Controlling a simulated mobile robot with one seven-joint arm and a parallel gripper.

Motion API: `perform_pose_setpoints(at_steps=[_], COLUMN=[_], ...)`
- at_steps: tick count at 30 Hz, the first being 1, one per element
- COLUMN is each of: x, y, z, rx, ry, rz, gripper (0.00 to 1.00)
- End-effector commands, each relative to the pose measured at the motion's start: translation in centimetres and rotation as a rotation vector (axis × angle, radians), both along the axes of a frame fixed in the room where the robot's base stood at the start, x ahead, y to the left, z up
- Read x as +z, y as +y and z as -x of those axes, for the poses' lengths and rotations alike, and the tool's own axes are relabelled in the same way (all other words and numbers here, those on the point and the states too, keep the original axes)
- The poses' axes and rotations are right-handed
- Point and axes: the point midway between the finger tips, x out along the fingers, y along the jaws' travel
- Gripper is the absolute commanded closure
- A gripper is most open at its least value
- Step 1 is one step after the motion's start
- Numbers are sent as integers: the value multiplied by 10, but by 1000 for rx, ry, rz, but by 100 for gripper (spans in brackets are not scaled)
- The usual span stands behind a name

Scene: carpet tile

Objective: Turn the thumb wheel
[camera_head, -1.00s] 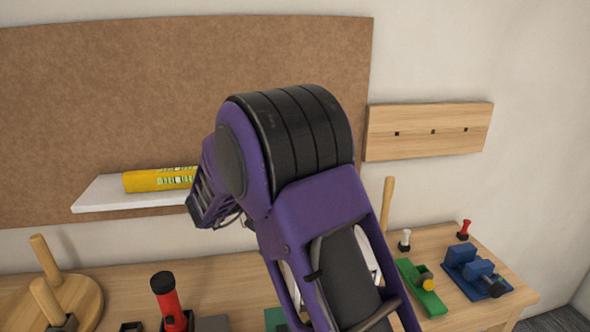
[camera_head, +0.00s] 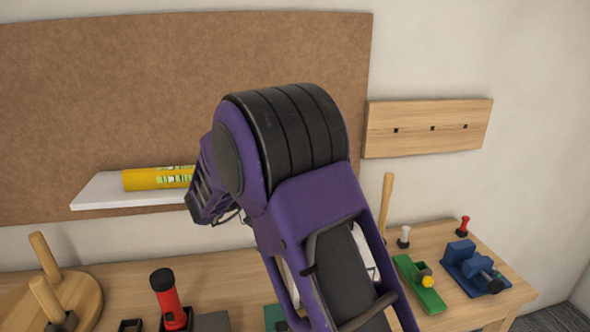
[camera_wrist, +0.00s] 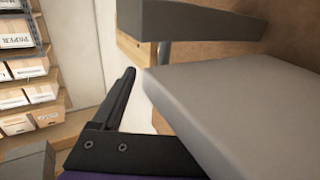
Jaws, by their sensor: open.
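I cannot make out for sure which part is the thumb wheel. A green tool body (camera_head: 416,285) with a round yellow knob (camera_head: 428,282) lies on the right of the bench; I cannot tell whether this knob is the wheel. My gripper (camera_head: 212,195) is at the end of my purple arm, in front of the right part of the white shelf. Its fingertips are mostly hidden in the head view. In the wrist view, a dark finger (camera_wrist: 122,100) shows beside a pale grey slab, with nothing seen held. The jaws are open.
A yellow tube (camera_head: 157,179) lies on the white shelf (camera_head: 110,191). A blue vise (camera_head: 472,268), a red flashlight (camera_head: 166,293) and wooden pegs stand on the bench (camera_head: 235,291). A wooden rail (camera_head: 430,128) hangs on the wall. Boxes (camera_wrist: 25,92) fill far shelves.

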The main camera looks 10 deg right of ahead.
Motion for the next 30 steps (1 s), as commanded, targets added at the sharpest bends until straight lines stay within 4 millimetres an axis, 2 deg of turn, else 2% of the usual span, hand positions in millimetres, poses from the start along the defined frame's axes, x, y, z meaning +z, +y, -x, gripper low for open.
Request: perform_pose_setpoints(at_steps=[4, 8, 21, 24, 30], x=[0, 0, -1, -1, -1], y=[10, 31, 121, 135, 149], z=[5, 16, 69, 78, 86], rx=[4, 5, 3, 2, -1], ry=[-1, 0, 1, 0, 1], rz=[-2, -1, -1, 0, 1], gripper=[24, 24, 24, 24, 24])
